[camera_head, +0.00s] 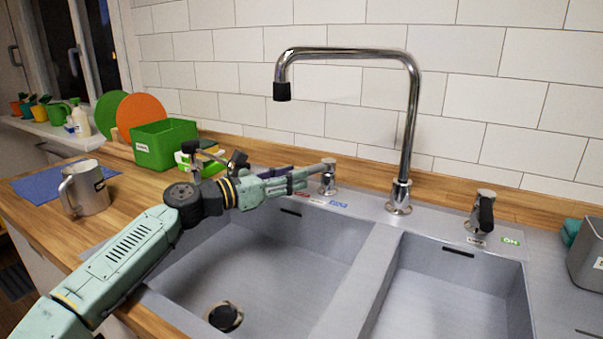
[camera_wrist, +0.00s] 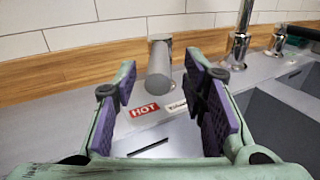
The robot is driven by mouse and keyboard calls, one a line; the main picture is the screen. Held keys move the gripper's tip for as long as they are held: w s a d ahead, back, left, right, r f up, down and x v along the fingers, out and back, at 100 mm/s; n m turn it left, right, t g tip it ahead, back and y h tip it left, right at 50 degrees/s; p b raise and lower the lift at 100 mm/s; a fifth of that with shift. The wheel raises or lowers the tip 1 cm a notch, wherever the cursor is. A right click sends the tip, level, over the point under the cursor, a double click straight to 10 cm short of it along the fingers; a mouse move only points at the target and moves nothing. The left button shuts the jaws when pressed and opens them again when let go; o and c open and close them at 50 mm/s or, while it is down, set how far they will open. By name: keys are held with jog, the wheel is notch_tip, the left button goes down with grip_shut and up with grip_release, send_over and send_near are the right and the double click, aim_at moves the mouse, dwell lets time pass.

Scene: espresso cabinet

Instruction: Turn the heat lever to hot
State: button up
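The heat lever (camera_head: 328,178) is a small metal post with a grey handle at the sink's back rim, left of the tall faucet. In the wrist view the lever handle (camera_wrist: 159,72) points toward me, between the fingertips with a gap on each side. A red HOT label (camera_wrist: 144,110) lies on the rim just in front and to its left. A whitish label (camera_wrist: 177,107) is right of it, partly hidden by the right finger. My gripper (camera_head: 303,180) reaches in from the left, close to the lever. In the wrist view my gripper (camera_wrist: 161,80) is open, with purple pads.
The chrome faucet (camera_head: 400,195) stands right of the lever, and a second knob (camera_head: 482,215) with a green ON label (camera_head: 511,240) is farther right. A green box (camera_head: 165,145), a metal mug (camera_head: 85,190) and a blue cloth (camera_head: 40,182) are on the left counter.

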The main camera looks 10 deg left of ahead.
jog(key=v, duration=0.8)
jog(key=shift+r, duration=0.1)
jog(key=shift+c, duration=0.5)
